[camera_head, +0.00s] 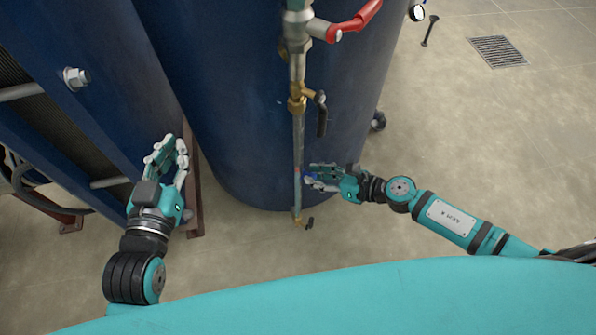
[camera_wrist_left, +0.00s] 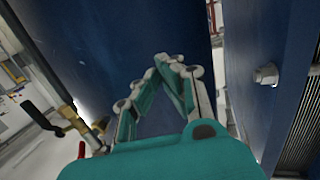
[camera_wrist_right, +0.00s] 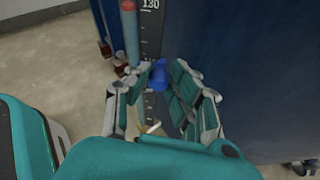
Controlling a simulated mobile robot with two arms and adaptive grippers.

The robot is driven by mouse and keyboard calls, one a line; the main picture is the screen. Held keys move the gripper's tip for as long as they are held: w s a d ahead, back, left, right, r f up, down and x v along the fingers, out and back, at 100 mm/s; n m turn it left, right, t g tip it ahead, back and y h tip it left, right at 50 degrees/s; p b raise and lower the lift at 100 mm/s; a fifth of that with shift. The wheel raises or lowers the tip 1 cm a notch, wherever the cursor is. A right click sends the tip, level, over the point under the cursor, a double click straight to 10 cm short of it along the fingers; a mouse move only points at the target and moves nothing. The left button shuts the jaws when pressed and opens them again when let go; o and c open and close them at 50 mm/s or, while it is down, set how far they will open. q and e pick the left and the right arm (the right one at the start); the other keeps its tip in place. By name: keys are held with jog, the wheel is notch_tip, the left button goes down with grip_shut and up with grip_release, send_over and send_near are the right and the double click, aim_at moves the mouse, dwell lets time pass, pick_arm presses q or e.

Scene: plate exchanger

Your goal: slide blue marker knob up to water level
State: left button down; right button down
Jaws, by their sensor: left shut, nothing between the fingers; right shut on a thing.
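The blue marker knob (camera_wrist_right: 159,73) is between the fingertips of my right gripper (camera_wrist_right: 156,72) in the right wrist view, beside a dark scale strip (camera_wrist_right: 151,35) marked 130. In the head view the knob (camera_head: 309,176) shows as a small blue spot at the gauge tube. The gripper is shut on it. The upright gauge tube (camera_head: 298,140) runs down the front of the blue tank; in the right wrist view the tube (camera_wrist_right: 131,35) has a red band near its top edge. I cannot clearly make out the water level. My left gripper (camera_head: 172,143) is shut and empty, left of the tank.
The blue tank (camera_head: 235,110) fills the middle. A brass valve with a black lever (camera_head: 321,113) and a red-handled valve (camera_head: 350,22) sit above the gauge. A blue plate frame (camera_head: 110,95) stands at the left. The floor on the right is open, with a drain grate (camera_head: 497,51).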

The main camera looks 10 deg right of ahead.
pick_arm(q)
jog(key=s+a+f+g+y+p, duration=0.1)
jog(key=s+a+f+g+p, duration=0.1)
jog(key=s+f+g, duration=0.4)
jog(key=s+a+f+g+y+p, duration=0.2)
jog(key=s+a+f+g, duration=0.1)
jog(key=s+f+g, duration=0.3)
jog(key=shift+s+a+f+n, duration=0.3)
jog(key=shift+s+a+f, duration=0.1)
jog(key=shift+s+f, duration=0.6)
dwell(3.9)
jog(key=shift+r, duration=0.1)
